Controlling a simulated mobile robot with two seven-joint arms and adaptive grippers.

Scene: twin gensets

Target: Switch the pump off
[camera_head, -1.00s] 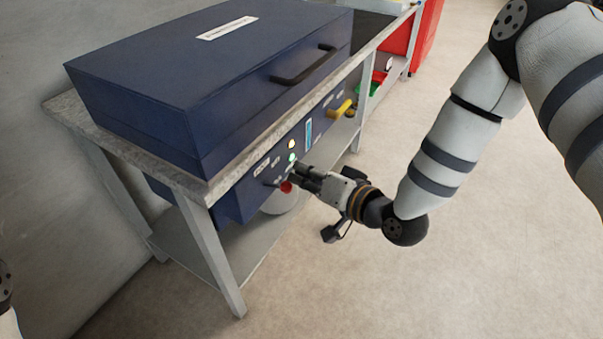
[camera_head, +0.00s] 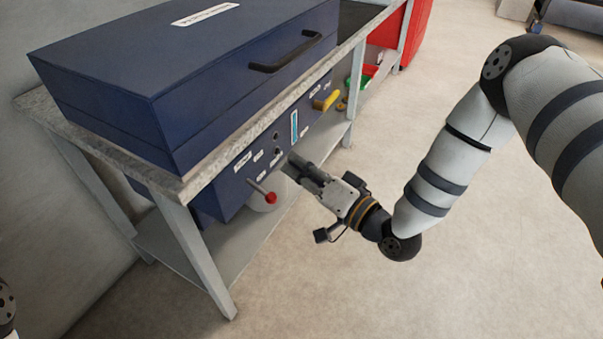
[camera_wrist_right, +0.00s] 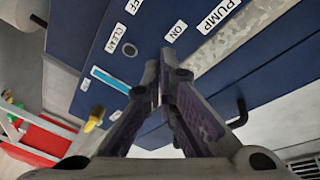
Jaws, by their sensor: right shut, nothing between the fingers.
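The pump's dark blue panel (camera_head: 222,188) is under the bench top. A lever with a red knob (camera_head: 271,198) sticks out of it, pointing down and right in the head view. Two round lamps (camera_head: 277,149) above it look dark. My right gripper (camera_head: 291,160) is shut and empty, in front of the panel and apart from the red knob. In the wrist view its fingertips (camera_wrist_right: 162,62) meet near the labels "ON" (camera_wrist_right: 176,30) and "PUMP" (camera_wrist_right: 219,15). The lever cannot be made out there. My left gripper is out of view.
A blue lidded case (camera_head: 170,75) with a dark handle stands on the bench. A blue gauge (camera_head: 294,126) and a yellow handle (camera_head: 326,102) are right of the lamps. Red and green items (camera_head: 360,77) lie farther along. The floor in front is clear.

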